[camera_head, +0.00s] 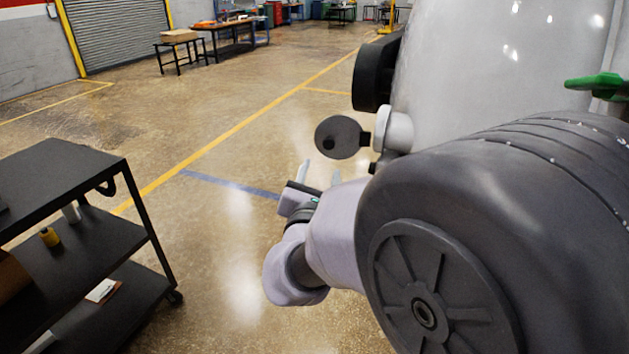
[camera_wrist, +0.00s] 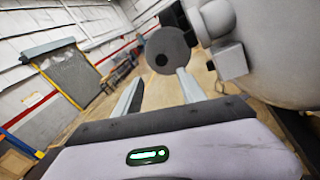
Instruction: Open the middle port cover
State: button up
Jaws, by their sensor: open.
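The middle port cover (camera_head: 324,134) is a flat dark grey disc with a darker round spot. It stands out to the left of its pale port (camera_head: 397,131) on the furnace side, joined by a small bracket, so it looks swung open. In the wrist view the cover (camera_wrist: 160,45) is ahead, just beyond my fingertips, and the port (camera_wrist: 229,62) is to its right. My gripper (camera_head: 320,171) is open and empty, below and in front of the cover; its two fingers (camera_wrist: 157,84) appear apart from the cover. The port's mouth is not clearly visible.
A large dark ribbed cylinder (camera_head: 470,220) fills the right foreground. A black shelf cart (camera_head: 75,165) stands at left. The floor between is clear.

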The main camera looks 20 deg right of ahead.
jog(key=v, duration=0.5)
